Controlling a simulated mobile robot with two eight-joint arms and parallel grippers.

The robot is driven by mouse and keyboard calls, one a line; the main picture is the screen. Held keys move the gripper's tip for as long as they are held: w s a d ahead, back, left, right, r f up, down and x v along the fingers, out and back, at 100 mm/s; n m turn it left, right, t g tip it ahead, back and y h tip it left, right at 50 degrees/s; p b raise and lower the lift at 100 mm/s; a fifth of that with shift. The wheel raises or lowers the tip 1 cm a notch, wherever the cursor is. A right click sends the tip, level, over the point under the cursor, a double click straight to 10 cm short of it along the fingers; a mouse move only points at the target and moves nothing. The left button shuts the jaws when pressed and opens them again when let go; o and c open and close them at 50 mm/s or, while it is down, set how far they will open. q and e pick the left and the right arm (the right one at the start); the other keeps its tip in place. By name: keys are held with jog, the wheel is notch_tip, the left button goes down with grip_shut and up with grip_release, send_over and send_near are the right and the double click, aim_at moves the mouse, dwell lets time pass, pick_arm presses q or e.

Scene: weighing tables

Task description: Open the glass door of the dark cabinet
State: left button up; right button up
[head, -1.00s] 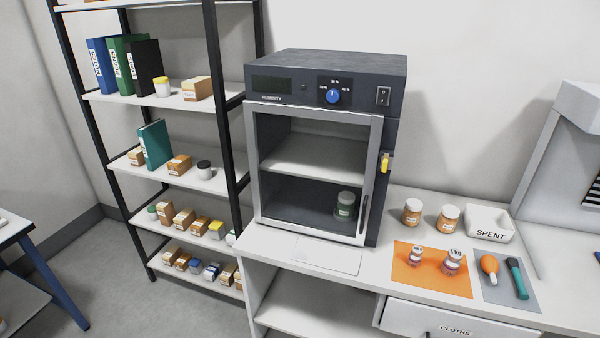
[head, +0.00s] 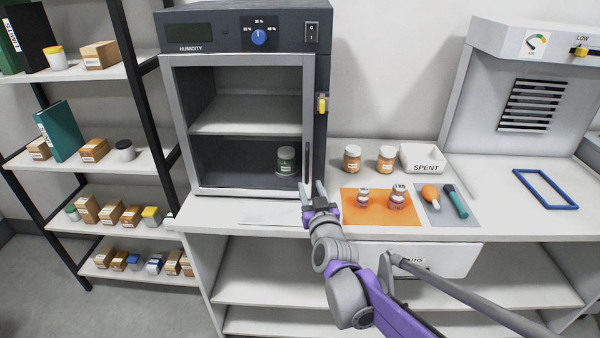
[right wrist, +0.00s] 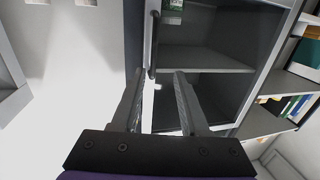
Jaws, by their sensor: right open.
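The dark cabinet (head: 240,38) stands on the white counter with a control panel on top. Its glass door (head: 245,160), in a light grey frame, looks shut. The door's dark upright handle (head: 308,160) is on the right side of the frame; it also shows in the right wrist view as a handle (right wrist: 153,45). A green jar (head: 286,160) shows behind the glass. My right gripper (head: 314,188) is open and empty, at the lower end of the handle. In the right wrist view the handle lies beyond the fingertips, roughly between them. My left gripper is not in view.
A yellow latch (head: 321,104) is on the cabinet's right side. Right of the gripper are an orange mat (head: 372,222) with small jars, two brown jars and a white SPENT tray (head: 424,166). A shelf rack (head: 150,92) stands left of the cabinet.

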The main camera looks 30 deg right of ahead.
aim_at(307, 165)
jog(key=x, duration=0.7)
jog(key=d+x, duration=0.1)
jog(key=x, duration=0.3)
jog(key=shift+d+r, duration=0.1)
jog(key=shift+r, duration=0.25)
jog(key=shift+c, duration=0.2)
grip_shut()
dwell(0.7)
